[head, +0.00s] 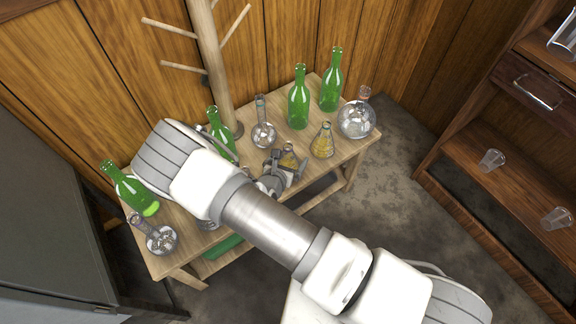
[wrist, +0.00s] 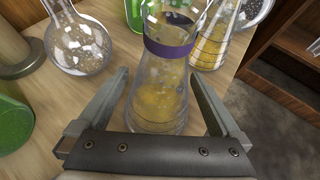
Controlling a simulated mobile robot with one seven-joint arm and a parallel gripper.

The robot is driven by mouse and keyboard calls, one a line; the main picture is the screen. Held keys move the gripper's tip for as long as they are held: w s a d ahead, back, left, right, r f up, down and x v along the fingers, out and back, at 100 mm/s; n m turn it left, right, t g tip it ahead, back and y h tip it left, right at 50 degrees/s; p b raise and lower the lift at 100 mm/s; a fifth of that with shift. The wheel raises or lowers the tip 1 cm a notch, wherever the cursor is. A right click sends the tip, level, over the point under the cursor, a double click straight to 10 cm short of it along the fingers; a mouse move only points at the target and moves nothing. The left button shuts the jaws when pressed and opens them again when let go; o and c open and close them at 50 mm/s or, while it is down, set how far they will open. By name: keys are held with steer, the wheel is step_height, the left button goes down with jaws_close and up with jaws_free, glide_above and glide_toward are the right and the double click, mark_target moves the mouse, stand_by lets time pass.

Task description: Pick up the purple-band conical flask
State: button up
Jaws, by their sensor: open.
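The purple-band conical flask (wrist: 158,95) holds yellow contents and stands upright on the wooden table, with a purple band round its neck. In the wrist view it stands between the spread fingers of my gripper (wrist: 157,100), with gaps to the fingers on both sides. In the head view the same flask (head: 289,158) shows small at my gripper (head: 286,166), partly hidden by it. My gripper is open and holds nothing. A second conical flask with yellow contents (head: 323,141) stands to the right, and also shows in the wrist view (wrist: 213,38).
Round-bottomed flasks (head: 263,134) (head: 356,119) and green bottles (head: 299,100) (head: 332,82) stand close by on the table (head: 345,158). A wooden stand (head: 211,60) rises behind. Shelves with glasses (head: 491,160) are at the right. Floor is clear between table and shelves.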

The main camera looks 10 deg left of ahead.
steer(key=shift+w+f, duration=0.3)
steer(key=shift+w, duration=0.25)
steer(key=c, duration=1.3)
steer(key=shift+c, duration=0.5)
steer(key=shift+r, duration=0.15)
